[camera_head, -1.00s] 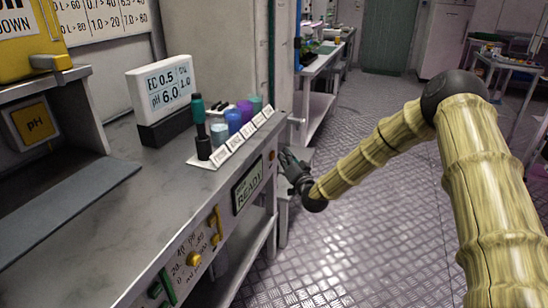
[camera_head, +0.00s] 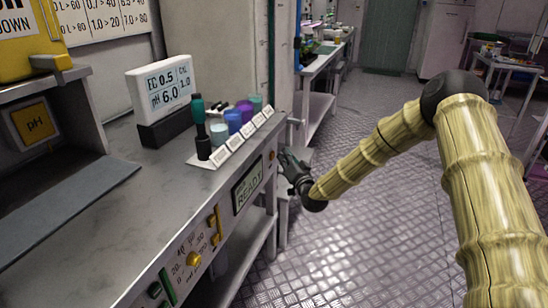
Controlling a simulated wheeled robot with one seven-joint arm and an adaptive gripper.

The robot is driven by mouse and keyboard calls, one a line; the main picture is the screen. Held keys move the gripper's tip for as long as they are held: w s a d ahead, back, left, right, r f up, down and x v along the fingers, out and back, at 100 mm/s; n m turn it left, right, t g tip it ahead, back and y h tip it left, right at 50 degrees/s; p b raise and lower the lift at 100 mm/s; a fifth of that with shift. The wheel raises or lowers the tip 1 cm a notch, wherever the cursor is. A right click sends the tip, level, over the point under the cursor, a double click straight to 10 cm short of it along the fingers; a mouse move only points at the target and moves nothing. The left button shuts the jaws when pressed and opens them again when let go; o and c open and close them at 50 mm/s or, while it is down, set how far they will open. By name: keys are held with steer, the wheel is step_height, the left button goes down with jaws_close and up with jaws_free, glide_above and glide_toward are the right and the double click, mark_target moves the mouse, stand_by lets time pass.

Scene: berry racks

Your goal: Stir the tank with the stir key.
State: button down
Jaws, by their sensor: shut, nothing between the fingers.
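My gripper (camera_head: 286,157) is dark and shut, with nothing in it. It is beside the right end of the bench's front panel, close to a small orange round button (camera_head: 271,155); a gap or touch cannot be told. The panel also bears a READY display (camera_head: 248,186), a yellow knob (camera_head: 193,259), a yellow slider (camera_head: 214,226) and a green key-like part (camera_head: 168,287) low at the left. Which of these is the stir key cannot be read. No open tank is plainly visible.
On the grey bench (camera_head: 100,215) stand a white EC and pH readout (camera_head: 165,83), a dark-and-teal bottle-like item (camera_head: 199,125) and several coloured cups with labels. The metal floor (camera_head: 350,240) right of the bench is clear.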

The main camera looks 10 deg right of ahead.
steer(key=shift+w+a, duration=0.1)
steer(key=shift+w+a, duration=0.15)
steer(key=shift+a, duration=0.1)
steer(key=shift+w+a, duration=0.25)
steer(key=shift+a, duration=0.1)
stand_by(1.1)
steer(key=shift+s+d, duration=0.1)
stand_by(0.4)
steer(key=shift+s+d, duration=0.4)
steer(key=shift+d, duration=0.2)
steer(key=shift+d, duration=0.1)
steer(key=s+d, duration=0.1)
steer(key=d, duration=0.1)
steer(key=s+d, duration=0.1)
steer(key=d, duration=0.1)
steer(key=shift+s, duration=0.4)
steer(key=shift+f, duration=0.1)
stand_by(0.4)
